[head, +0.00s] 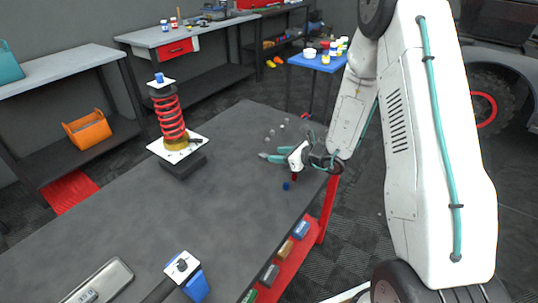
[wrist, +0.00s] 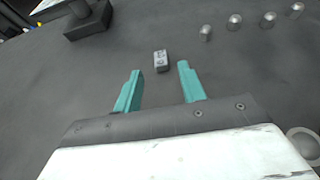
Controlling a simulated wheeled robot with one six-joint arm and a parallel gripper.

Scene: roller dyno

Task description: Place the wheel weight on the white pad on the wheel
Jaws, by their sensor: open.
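A small grey block with round marks on top, which looks like the wheel weight (wrist: 161,60), lies on the dark table in the wrist view. It sits just beyond my gripper (wrist: 159,74), roughly in line with the gap between the teal fingers. The fingers are apart with nothing between them. In the head view my gripper (head: 274,155) is low over the table's right part, and I cannot pick out the weight there. I cannot identify the wheel with a white pad in either view.
Several domed metal pieces (wrist: 234,22) stand on the table right of the weight. A red coil spring (head: 170,117) between white plates stands on a dark base to the left. A blue-and-white item (head: 190,278) is at the front. The table's middle (head: 215,180) is clear.

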